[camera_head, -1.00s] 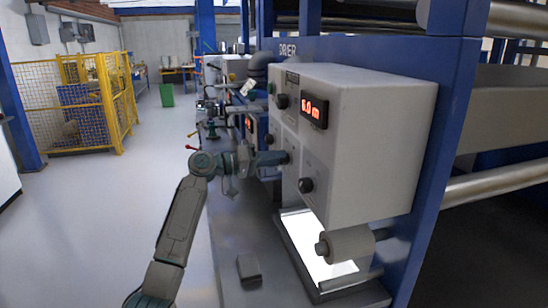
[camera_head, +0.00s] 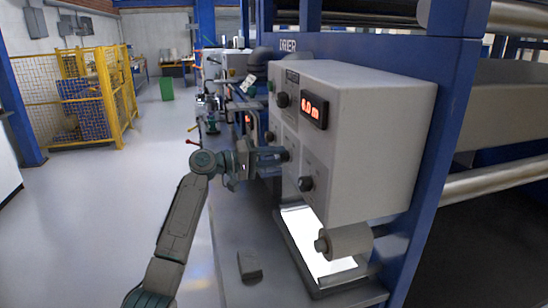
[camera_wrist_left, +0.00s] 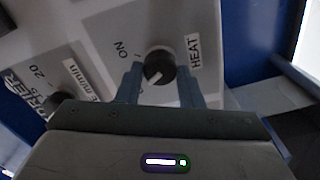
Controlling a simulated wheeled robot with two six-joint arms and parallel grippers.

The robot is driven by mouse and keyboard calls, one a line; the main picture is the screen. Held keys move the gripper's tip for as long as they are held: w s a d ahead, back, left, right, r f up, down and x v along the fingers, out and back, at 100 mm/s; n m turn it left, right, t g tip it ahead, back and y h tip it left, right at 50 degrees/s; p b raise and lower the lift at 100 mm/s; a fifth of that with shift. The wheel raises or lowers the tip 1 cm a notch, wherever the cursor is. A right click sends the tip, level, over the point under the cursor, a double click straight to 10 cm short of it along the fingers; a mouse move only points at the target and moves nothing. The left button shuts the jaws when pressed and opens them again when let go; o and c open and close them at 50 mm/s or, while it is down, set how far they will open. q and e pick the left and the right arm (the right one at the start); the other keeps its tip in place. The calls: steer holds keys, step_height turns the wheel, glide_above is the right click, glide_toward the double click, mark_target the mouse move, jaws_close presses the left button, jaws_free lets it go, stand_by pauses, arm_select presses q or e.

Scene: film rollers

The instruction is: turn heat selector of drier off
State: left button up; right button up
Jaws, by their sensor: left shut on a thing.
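The drier's control box (camera_head: 375,150) is a light grey case under the word DRIER. Its heat selector is a round black knob (camera_wrist_left: 160,64) beside the labels HEAT and ON in the left wrist view. A white mark on the knob points to the lower left of that view, away from ON. My left gripper (camera_wrist_left: 160,84) has one finger on each side of the knob and is shut on it. In the head view my left gripper (camera_head: 278,155) reaches the box's front face from the left, and the knob is mostly hidden there. My right gripper is not in view.
Other black knobs sit above (camera_head: 282,99) and below (camera_head: 306,184) on the same face. A red-lit display (camera_head: 314,110) is on the box. A roller (camera_head: 345,243) and lit panel (camera_head: 305,238) lie below. A small grey block (camera_head: 249,265) lies on the ledge.

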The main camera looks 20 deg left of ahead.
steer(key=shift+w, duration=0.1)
arm_select(q)
steer(key=o, duration=1)
steer(key=shift+c, duration=0.2)
steer(key=shift+s+a+f+b, duration=0.15)
steer(key=shift+s+a+b, duration=0.15)
steer(key=shift+a, duration=0.2)
steer(key=b+v, duration=0.3)
steer(key=v, duration=0.6)
steer(key=shift+s+a, duration=0.2)
steer(key=shift+a, duration=0.1)
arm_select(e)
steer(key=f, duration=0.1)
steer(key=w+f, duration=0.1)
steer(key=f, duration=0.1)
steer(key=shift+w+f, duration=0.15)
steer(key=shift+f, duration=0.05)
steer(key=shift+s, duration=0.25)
